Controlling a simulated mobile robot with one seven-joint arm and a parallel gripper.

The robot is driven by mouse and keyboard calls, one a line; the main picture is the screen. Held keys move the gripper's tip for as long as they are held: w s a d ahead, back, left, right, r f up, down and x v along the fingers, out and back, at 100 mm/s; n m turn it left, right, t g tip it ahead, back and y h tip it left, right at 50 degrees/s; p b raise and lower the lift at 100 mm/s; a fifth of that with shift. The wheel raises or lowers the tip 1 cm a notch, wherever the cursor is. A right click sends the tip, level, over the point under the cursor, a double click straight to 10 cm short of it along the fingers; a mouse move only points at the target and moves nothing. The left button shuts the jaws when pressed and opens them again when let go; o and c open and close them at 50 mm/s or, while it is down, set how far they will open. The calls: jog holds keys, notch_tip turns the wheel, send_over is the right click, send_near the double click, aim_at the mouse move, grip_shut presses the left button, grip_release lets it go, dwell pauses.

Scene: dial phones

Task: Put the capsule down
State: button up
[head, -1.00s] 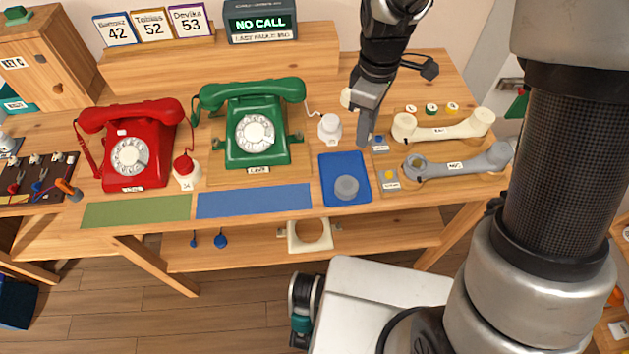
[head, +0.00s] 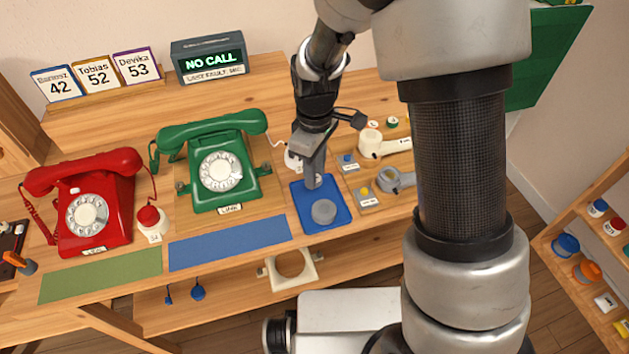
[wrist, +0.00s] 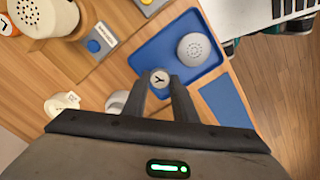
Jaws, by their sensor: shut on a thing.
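My gripper (wrist: 163,88) is shut on a small pale round capsule marked with a dark Y (wrist: 159,78). In the wrist view the capsule sits between the fingertips, over the near corner of the blue tray (wrist: 158,50). In the head view my gripper (head: 313,186) points down at the back part of the blue tray (head: 302,204), and the capsule is mostly hidden by the fingers. I cannot tell whether it touches the tray. A grey perforated disc (head: 324,211) lies on the tray's front part; it also shows in the wrist view (wrist: 195,48).
The green phone (head: 215,165) and a blue mat (head: 230,242) are left of the tray. Small labelled blocks (head: 366,197) and handset parts (head: 398,180) are to the right. The tray's middle is clear.

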jog(key=shift+f, duration=1.5)
jog(key=shift+f+b, duration=0.1)
jog(key=shift+b, duration=0.2)
jog(key=o, duration=0.8)
notch_tip(320, 180, up, 12)
jog(key=shift+r+p, duration=0.25)
jog(key=shift+p, duration=0.95)
